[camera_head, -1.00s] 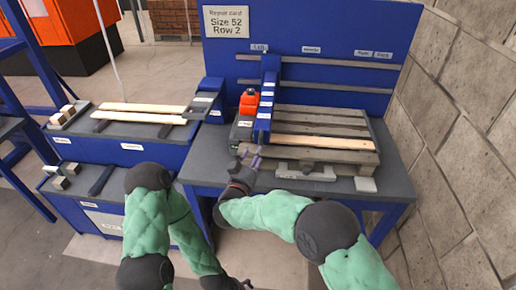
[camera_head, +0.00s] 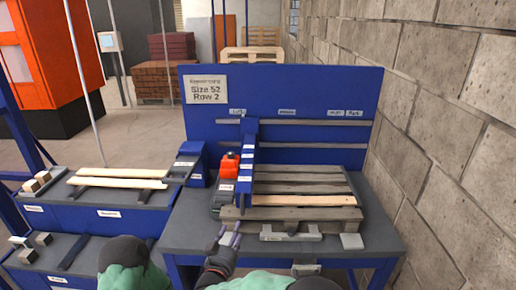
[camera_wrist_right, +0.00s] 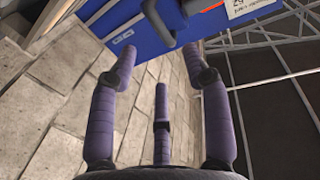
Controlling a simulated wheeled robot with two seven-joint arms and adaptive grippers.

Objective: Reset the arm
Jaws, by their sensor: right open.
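My right gripper (camera_head: 228,238) is at the front left edge of the blue workbench (camera_head: 185,228), below and left of the pallet. In the right wrist view its purple fingers (camera_wrist_right: 158,68) are spread apart with nothing between them. My left arm shows only as a dark joint and green sleeve at the bottom left of the head view; its gripper is out of the picture.
A wooden pallet (camera_head: 300,187) lies on the bench beside a blue gantry post (camera_head: 246,165) and a red-orange unit (camera_head: 229,165). Light boards (camera_head: 120,178) lie on the left bench. A block wall (camera_head: 450,130) closes the right side.

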